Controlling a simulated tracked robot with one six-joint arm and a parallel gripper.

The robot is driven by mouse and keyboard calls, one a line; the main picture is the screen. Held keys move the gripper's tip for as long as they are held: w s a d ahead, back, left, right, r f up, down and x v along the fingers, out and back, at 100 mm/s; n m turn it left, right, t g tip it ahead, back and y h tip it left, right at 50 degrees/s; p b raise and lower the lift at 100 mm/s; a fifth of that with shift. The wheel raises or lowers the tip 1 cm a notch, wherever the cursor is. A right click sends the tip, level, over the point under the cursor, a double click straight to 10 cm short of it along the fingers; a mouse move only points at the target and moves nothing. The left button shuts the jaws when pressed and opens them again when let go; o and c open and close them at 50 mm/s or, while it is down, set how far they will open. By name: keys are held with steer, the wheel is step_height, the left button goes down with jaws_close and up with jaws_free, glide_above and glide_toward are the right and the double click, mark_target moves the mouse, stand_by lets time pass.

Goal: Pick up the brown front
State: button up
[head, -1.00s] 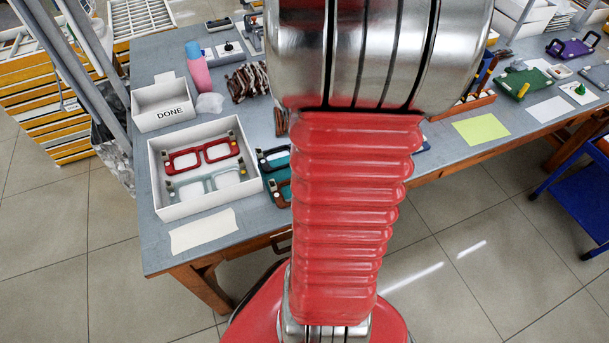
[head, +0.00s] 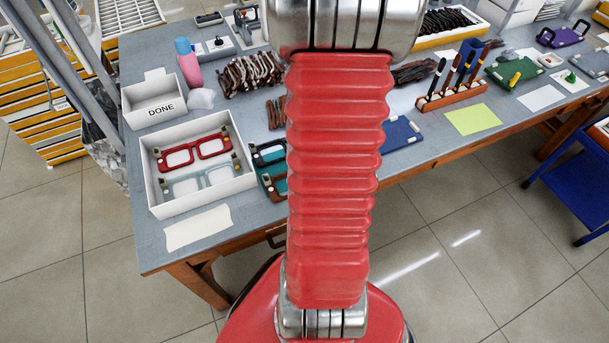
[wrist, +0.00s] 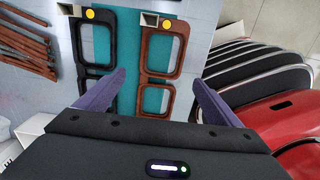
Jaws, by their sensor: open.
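The brown front (wrist: 158,77), an eyeglass frame front with two lens openings, lies on a teal mat (wrist: 103,45). A small square and a yellow dot show at its end. A black front (wrist: 83,72) lies beside it to the left. My gripper (wrist: 158,75) is open and empty, its purple fingers to either side of the brown front's middle in the wrist view. I cannot tell the height left. In the head view, the brown front (head: 281,186) is partly hidden by my arm, and my gripper is hidden.
A white tray (head: 152,190) holding a red front (head: 212,146) and a pale blue front (head: 185,186) stands left of the mat. Behind it is a white DONE box (head: 150,113). Brown sticks (wrist: 25,45) lie left of the black front. A pen rack (head: 452,94) stands right.

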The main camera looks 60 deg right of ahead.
steer(key=shift+f, duration=0.1)
steer(key=shift+s+f, duration=0.1)
steer(key=shift+f, duration=2.4)
steer(key=shift+d, duration=0.1)
steer(key=shift+c, duration=0.7)
steer(key=c, duration=1)
steer(key=shift+r, duration=0.2)
steer(key=shift+c, duration=0.2)
step_height(320, 180, up, 10)
steer(key=shift+f, duration=0.15)
